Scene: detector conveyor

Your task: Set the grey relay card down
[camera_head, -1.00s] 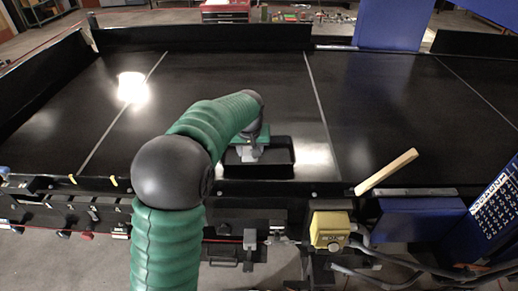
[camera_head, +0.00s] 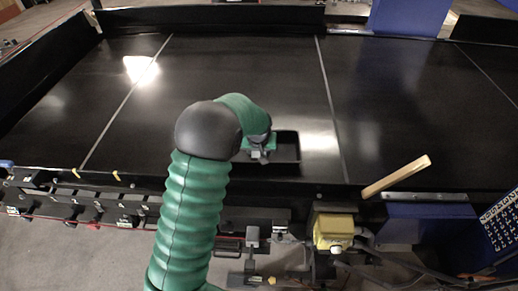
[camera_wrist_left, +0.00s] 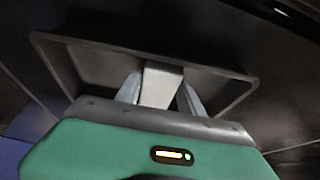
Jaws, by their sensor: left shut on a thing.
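My left gripper (camera_head: 260,156) is shut on the grey relay card. The card (camera_wrist_left: 160,84) shows as a pale grey block between the two fingers in the left wrist view. The fingers and card are over the black tray (camera_wrist_left: 88,43), inside its outline as seen from the wrist. In the head view the tray (camera_head: 286,148) lies near the front edge of the belt, and my gripper and forearm hide its left part. I cannot tell whether the card touches the tray floor. My right gripper is not in view.
The black conveyor belt (camera_head: 250,62) is otherwise clear. Dark side walls (camera_head: 50,75) edge the belt.

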